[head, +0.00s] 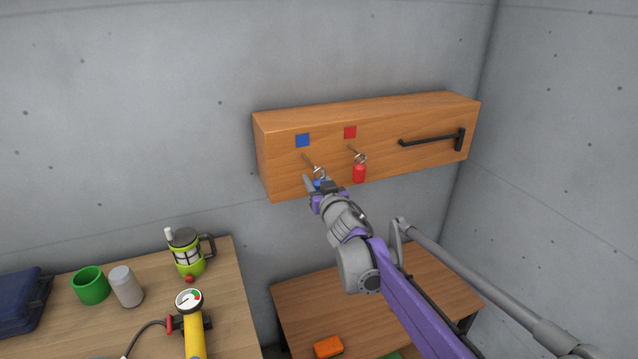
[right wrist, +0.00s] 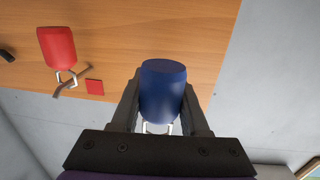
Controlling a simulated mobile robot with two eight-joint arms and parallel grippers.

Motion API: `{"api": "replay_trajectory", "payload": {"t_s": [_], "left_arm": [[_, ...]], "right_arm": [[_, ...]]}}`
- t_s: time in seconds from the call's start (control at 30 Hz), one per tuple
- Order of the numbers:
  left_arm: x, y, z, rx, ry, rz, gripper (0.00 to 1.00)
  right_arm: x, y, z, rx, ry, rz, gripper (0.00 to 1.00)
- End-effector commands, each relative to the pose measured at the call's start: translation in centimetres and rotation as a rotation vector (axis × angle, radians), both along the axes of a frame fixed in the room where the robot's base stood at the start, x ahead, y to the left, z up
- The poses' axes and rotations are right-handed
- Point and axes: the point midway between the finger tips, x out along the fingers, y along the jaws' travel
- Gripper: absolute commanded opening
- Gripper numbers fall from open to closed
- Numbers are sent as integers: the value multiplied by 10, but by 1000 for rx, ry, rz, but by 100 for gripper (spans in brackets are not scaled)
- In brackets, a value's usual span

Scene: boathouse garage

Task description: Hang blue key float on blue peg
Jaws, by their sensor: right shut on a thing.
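The blue key float (head: 318,184) is between the fingers of my right gripper (head: 320,189), which is shut on it. In the right wrist view the float (right wrist: 163,92) is a dark blue cylinder, with part of its metal ring showing below it. In the head view the ring (head: 320,173) is at the blue peg (head: 310,161), under the blue square (head: 302,140). I cannot tell whether the ring is around the peg or just in front of it. The peg is hidden in the right wrist view. My left gripper is not in view.
A red float (head: 358,174) hangs from the peg beside it, under a red square (head: 350,132). A black bar (head: 430,140) sticks out at the board's right. Below are a workbench (head: 232,290) with cups and a yellow gauge tool, and a lower wooden table (head: 300,310).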

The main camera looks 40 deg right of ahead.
Motion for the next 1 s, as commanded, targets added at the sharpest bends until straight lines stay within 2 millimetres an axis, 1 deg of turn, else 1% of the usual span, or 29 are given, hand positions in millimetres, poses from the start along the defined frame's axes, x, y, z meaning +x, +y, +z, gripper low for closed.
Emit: {"api": "replay_trajectory", "payload": {"t_s": [0.7, 1.0], "left_arm": [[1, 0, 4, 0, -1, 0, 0], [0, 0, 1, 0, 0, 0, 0]], "right_arm": [[42, -13, -3, 1, 0, 0, 0], [52, -16, -11, 0, 0, 0, 0]]}}
